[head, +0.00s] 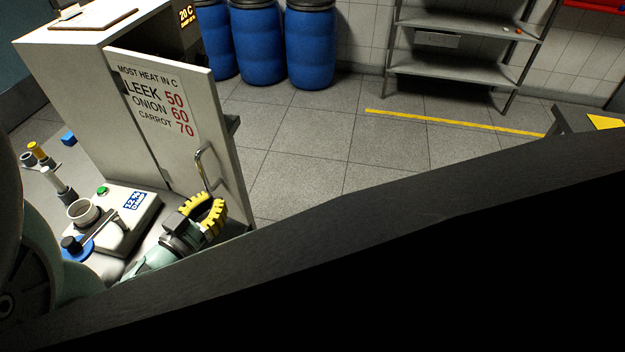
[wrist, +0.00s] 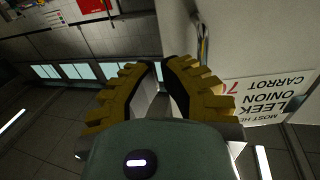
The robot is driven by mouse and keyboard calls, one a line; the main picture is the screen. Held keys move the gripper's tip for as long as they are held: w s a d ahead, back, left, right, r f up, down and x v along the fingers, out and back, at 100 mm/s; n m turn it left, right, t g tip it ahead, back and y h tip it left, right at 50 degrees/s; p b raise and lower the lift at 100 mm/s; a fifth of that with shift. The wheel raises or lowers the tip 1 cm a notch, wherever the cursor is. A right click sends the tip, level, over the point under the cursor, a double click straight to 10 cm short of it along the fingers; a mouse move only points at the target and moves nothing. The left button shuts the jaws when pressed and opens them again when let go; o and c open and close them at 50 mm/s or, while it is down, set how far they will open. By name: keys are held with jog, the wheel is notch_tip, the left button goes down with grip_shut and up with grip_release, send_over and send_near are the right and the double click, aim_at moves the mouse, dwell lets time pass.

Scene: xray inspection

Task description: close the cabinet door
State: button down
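The white cabinet (head: 70,95) stands at the left in the head view. Its door (head: 190,85) is open, swung out toward the right, and bears a printed label with LEEK, ONION and CARROT. A metal bar handle (head: 203,168) is on the door face near its free edge. My gripper (head: 212,205), with yellow ribbed fingers, is just below the handle, in front of the door face. In the wrist view the fingertips (wrist: 160,64) come almost together with nothing between them. The handle (wrist: 204,42) and the labelled door (wrist: 262,92) are to their right. Contact with the door cannot be told.
A white device with a green button (head: 125,215) and a cup sits on the surface left of my gripper. Blue barrels (head: 260,45) and a grey shelf (head: 465,70) stand at the back. The tiled floor (head: 330,150) right of the door is clear.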

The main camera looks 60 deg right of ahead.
aim_at(232, 184)
jog(key=shift+w+d+p, duration=0.2)
jog(key=shift+d+p, duration=0.2)
jog(key=shift+d, duration=1.2)
jog(key=shift+w+d+p, duration=0.15)
jog(key=shift+d+p, duration=0.2)
jog(key=shift+d, duration=1.25)
